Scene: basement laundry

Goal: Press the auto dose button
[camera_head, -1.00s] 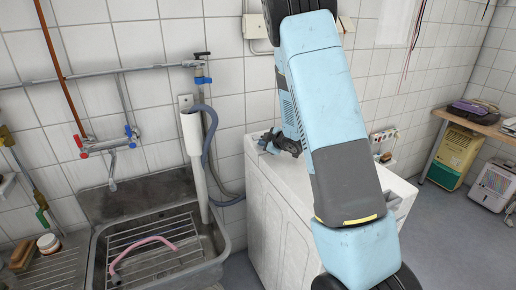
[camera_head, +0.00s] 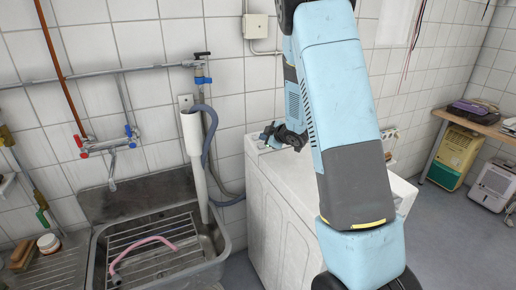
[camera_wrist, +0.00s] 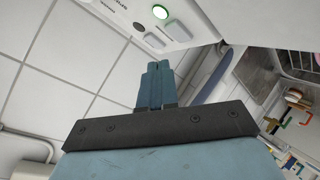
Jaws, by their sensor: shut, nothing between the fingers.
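The white washing machine (camera_head: 262,215) stands right of the sink, partly hidden behind my arm. In the wrist view its control panel (camera_wrist: 182,25) shows at the top, with a round green-lit button (camera_wrist: 160,12), a pale rectangular button (camera_wrist: 153,40) and a small dark round spot (camera_wrist: 138,26). The printed labels are too small to read, so I cannot tell which is the auto dose button. My gripper (camera_wrist: 157,66) is shut and empty, its blue fingertips pointing at the panel just below the pale button in the picture. In the head view my gripper (camera_head: 270,133) is over the machine's back left corner.
A steel sink (camera_head: 226,246) with a rack and pink hose (camera_head: 145,242) is at the left. A grey drain hose (camera_head: 208,150) and white pipe (camera_head: 196,165) stand between sink and machine. A tiled wall (camera_head: 235,75) is close behind. Open floor (camera_head: 440,240) lies at the right.

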